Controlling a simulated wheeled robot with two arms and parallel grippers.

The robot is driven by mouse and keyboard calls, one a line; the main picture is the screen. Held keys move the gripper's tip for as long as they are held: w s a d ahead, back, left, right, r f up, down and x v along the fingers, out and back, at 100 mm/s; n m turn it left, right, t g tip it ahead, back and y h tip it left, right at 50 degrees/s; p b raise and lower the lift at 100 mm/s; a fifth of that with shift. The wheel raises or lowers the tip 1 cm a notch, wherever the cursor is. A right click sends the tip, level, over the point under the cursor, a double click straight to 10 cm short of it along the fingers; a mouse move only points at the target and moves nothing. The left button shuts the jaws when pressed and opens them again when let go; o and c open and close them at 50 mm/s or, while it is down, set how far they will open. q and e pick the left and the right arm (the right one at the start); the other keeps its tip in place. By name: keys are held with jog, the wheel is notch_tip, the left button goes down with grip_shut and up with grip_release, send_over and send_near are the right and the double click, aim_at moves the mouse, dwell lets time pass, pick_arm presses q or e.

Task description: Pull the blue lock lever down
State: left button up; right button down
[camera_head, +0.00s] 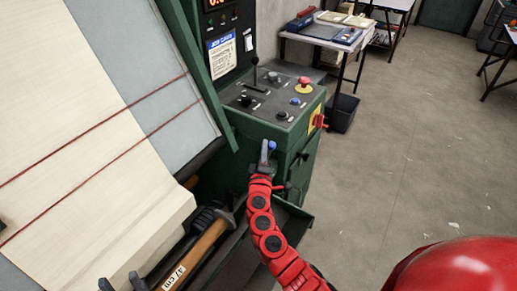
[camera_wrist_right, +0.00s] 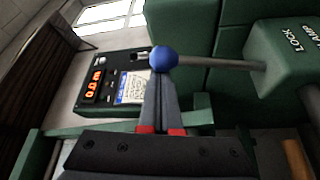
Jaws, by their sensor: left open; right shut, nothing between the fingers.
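The blue lock lever's ball knob (camera_wrist_right: 164,59) shows in the right wrist view on a metal rod (camera_wrist_right: 215,63). The rod runs right into a green housing (camera_wrist_right: 285,60) lettered LOCK and CLAMP. In the head view the blue knob (camera_head: 272,145) is at the upper front of the green machine cabinet. My right gripper (camera_head: 265,155) is right at the knob, shut and empty. In the wrist view its fingertips (camera_wrist_right: 164,78) meet the knob's lower edge; I cannot tell whether they touch. My left gripper (camera_head: 121,283) is open at the bottom left, mostly cut off.
A control panel (camera_head: 270,98) with a black lever and several buttons tops the cabinet. Cream cloth (camera_head: 95,140) with red lines spreads at left.

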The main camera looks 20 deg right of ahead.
jog(key=shift+s+d+f+b, duration=0.25)
jog(key=shift+s+d+b, duration=0.25)
jog(key=shift+s+d, duration=0.3)
jog(key=shift+a, duration=0.1)
jog(key=shift+r+p, duration=0.3)
jog(key=shift+r, duration=0.1)
notch_tip(320, 180, up, 3)
jog(key=shift+f+p, duration=0.1)
jog(key=shift+p, duration=0.95)
jog(key=s+d+r+b+v, duration=0.1)
jog(key=r+b+v, duration=0.1)
jog(key=v, duration=1.3)
jog(key=shift+s+r, duration=0.35)
jog(key=shift+r, duration=0.25)
